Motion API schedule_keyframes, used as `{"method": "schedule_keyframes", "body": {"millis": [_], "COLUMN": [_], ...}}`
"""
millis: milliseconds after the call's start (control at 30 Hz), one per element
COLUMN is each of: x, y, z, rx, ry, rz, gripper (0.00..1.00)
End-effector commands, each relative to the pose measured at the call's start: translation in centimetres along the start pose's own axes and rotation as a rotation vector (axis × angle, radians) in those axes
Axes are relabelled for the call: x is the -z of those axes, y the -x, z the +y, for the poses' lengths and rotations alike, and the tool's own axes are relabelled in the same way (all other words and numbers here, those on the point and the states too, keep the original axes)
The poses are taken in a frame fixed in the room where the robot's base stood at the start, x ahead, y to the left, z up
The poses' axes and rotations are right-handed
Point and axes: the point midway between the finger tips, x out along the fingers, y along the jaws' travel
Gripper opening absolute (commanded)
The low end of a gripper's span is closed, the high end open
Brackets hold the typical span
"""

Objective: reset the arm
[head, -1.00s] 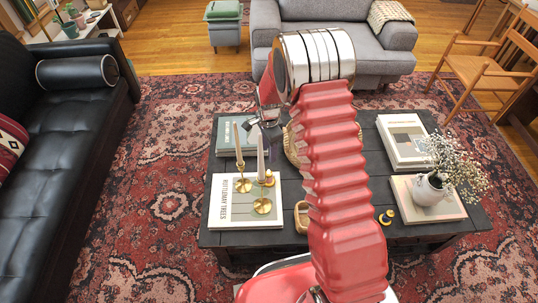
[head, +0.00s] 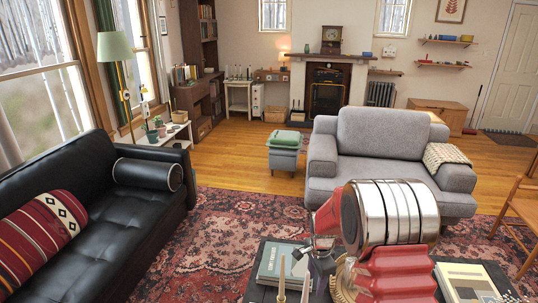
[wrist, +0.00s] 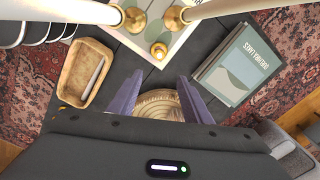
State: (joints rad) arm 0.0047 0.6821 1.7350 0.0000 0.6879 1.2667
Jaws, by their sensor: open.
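My red arm rises at the lower right of the head view, its silver wrist section over the coffee table (head: 258,292). My gripper (wrist: 160,95) shows two purple fingers spread apart in the wrist view, with nothing between them. In the head view it is small, partly hidden beside the wrist section. A round woven item (wrist: 158,103) lies below the fingers. Brass candlesticks with pale candles (wrist: 135,18) stand near the top of the wrist view, on a light book (wrist: 160,58).
A grey-green book (wrist: 238,65) and a wooden tray (wrist: 85,72) holding a slim pale object flank the fingers in the wrist view. A black sofa (head: 100,230), a grey armchair (head: 385,150) and a footstool (head: 285,158) surround the rug (head: 215,235).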

Motion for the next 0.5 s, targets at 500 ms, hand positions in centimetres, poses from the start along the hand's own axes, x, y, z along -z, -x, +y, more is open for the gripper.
{"method": "schedule_keyframes", "body": {"millis": [500], "x": [-0.9], "y": [10.4], "z": [2.5], "rx": [0.077], "ry": [0.226], "rz": [0.034], "gripper": [0.45]}}
